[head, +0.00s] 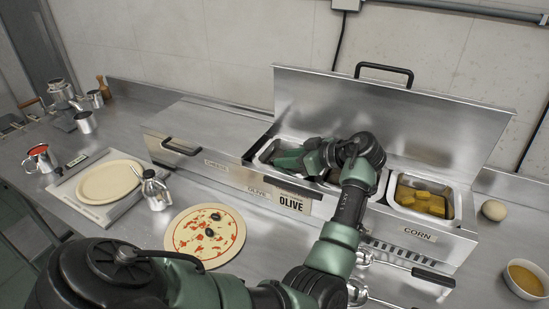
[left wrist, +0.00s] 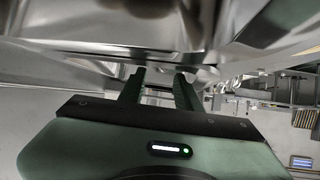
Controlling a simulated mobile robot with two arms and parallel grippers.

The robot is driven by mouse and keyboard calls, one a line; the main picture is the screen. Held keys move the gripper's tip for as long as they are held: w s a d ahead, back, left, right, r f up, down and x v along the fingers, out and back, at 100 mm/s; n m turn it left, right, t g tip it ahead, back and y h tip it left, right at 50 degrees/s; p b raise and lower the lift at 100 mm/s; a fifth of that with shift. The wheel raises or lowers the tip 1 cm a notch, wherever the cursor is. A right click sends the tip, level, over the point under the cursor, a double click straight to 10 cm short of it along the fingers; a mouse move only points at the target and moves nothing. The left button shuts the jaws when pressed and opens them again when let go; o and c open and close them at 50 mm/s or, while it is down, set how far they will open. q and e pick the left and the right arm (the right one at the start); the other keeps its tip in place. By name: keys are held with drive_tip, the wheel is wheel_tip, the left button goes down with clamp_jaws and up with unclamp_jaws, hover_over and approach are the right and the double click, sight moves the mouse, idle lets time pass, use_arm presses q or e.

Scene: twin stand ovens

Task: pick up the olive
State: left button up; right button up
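Two dark olive pieces (head: 215,216) lie on the pizza (head: 183,236). My left gripper (head: 275,157) reaches down at the bin, with its fingertips hard to see in the head view. In the left wrist view its two fingers (left wrist: 160,75) are apart, with nothing visible between them, close to a shiny steel wall. My right gripper does not show.
A raised steel lid (head: 400,115) stands behind the bins. The corn bin (head: 398,198) holds yellow pieces at the right. A tray with plain dough (head: 75,203), a small steel pot (head: 156,190) and a red-filled cup (head: 40,158) stand left.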

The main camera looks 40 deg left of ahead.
use_arm(q)
drive_tip(key=shift+p+x, duration=0.4)
drive_tip(key=shift+x, duration=1.4)
drive_tip(key=shift+d+f, duration=0.1)
clamp_jaws()
